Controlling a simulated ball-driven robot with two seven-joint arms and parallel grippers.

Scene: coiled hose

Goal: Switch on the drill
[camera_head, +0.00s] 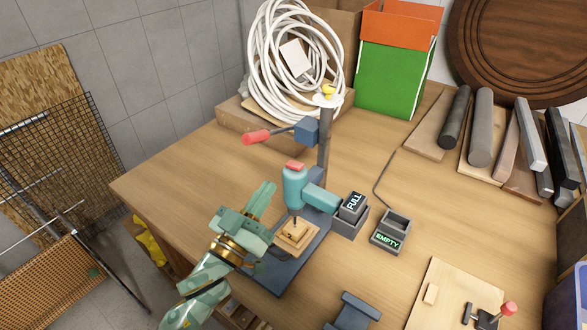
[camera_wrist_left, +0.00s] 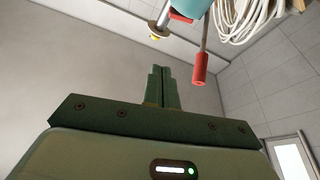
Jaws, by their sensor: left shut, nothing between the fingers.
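The teal drill (camera_head: 295,188) stands upright in a stand with a dark post (camera_head: 324,150). It has a red cap (camera_head: 294,165) on top, and its bit points down at a small wooden block (camera_head: 290,240) on the blue base plate (camera_head: 268,278). A lever with a red handle (camera_head: 256,137) reaches left from the post. My left gripper (camera_head: 268,190) is left of the drill, shut and empty, apart from it in the picture. In the left wrist view its fingers (camera_wrist_left: 157,82) are together, with the red handle (camera_wrist_left: 200,68) and part of the teal drill (camera_wrist_left: 187,9) beyond. My right gripper is not in view.
Right of the drill are a block marked FULL (camera_head: 353,204) and a grey tray marked EMPTY (camera_head: 390,232). A coiled white hose (camera_head: 262,75), a green box (camera_head: 392,75) and several bars (camera_head: 481,125) stand behind. The tabletop at left (camera_head: 190,175) is clear.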

